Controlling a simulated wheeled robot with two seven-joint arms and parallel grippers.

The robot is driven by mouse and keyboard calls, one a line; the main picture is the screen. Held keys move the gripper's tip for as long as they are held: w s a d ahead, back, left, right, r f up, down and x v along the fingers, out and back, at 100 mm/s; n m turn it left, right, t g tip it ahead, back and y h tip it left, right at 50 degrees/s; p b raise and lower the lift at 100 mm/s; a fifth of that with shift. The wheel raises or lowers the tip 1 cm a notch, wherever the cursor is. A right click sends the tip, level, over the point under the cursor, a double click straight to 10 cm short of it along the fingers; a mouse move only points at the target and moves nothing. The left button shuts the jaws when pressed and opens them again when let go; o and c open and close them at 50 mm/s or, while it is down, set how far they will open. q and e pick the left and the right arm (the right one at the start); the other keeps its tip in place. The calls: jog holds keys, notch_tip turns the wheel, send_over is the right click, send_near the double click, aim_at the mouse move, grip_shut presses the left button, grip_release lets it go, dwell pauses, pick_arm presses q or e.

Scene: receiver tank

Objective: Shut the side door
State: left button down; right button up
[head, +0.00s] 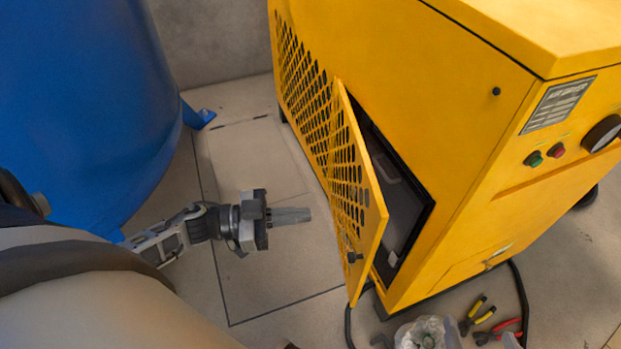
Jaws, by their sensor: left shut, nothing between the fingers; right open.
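The side door (361,195) is a yellow perforated panel on the side of the yellow machine (425,110). It stands partly open, swung outward, with a dark opening (402,190) visible to its right. A small dark knob (354,257) sits low on the door near its free edge. My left gripper (300,215) is shut and empty, to the left of the door, its fingers pointing right toward the panel. A gap shows between the fingertips and the door. My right gripper is not in view.
A large blue tank (85,100) stands at the left, with a foot (199,117) on the tiled floor. Pliers with yellow handles (478,316), red-handled tool (498,331) and a clear bag (425,334) lie at the bottom, near a black cable (522,300). Floor between tank and machine is clear.

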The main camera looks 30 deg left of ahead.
pick_arm(q)
send_near(373, 207)
jog(key=x, duration=0.5)
jog(key=shift+w+d, duration=0.1)
jog(key=shift+d, duration=0.05)
jog(key=shift+x, duration=0.8)
